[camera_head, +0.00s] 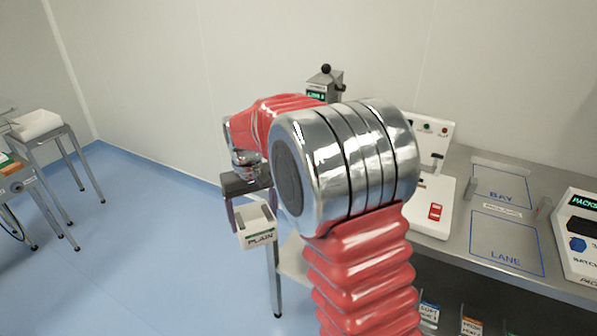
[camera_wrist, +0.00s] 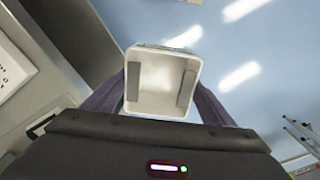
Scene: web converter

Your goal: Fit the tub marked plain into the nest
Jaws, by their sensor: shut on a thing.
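The tub marked PLAIN (camera_head: 259,232) is a small white open tub with a dark green label band. My gripper (camera_head: 247,211) is shut on it and holds it in the air, left of the table's left end and above the blue floor. In the wrist view the tub (camera_wrist: 160,72) shows its empty inside, with my gripper's (camera_wrist: 160,88) two purple-grey fingers on its left and right sides. I cannot make out the nest for sure; my arm hides part of the table.
The steel table (camera_head: 457,243) carries a white machine (camera_head: 432,205), outlined areas marked BAY and LANE (camera_head: 506,240), and a control box (camera_head: 582,240) at the right. Labelled bins (camera_head: 470,325) sit below. Open floor (camera_head: 170,240) lies left, with carts (camera_head: 50,140) beyond.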

